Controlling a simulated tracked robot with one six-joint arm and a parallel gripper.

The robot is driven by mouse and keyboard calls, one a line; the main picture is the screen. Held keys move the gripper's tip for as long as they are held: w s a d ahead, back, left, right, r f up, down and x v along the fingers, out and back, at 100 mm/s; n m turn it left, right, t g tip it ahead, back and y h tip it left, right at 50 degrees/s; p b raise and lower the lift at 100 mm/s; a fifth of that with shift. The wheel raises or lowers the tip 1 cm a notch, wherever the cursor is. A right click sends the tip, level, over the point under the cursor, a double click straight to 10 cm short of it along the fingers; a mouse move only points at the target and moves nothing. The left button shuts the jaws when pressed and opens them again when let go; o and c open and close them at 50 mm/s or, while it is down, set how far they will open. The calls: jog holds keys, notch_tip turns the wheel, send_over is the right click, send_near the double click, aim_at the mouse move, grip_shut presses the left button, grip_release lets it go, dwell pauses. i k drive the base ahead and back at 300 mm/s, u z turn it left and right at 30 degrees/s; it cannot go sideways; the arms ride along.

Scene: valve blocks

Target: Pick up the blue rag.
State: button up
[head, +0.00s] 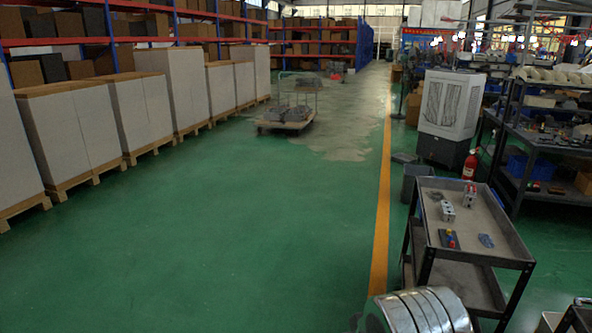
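A small crumpled blue-grey piece (486,240), which looks like the blue rag, lies on the top tray of a dark metal cart (502,256) at the right in the head view. It lies apart from the other things on the tray, on the right side of its near half. My gripper does not show in this view.
The tray also holds grey blocks (447,211) and a dark block with red and yellow parts (449,238). A red fire extinguisher (470,165) and loaded shelves (545,150) stand behind. A banded metal cylinder (425,311) is at the bottom edge. Green floor (220,240) is clear leftward.

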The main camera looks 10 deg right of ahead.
aim_at(486, 239)
jog(key=u, duration=0.05)
jog(key=i, duration=2.5)
jog(key=z, duration=0.65)
jog(key=i, duration=0.6)
jog(key=z, duration=1.15)
jog(key=i, duration=0.8)
jog(key=z, duration=0.45)
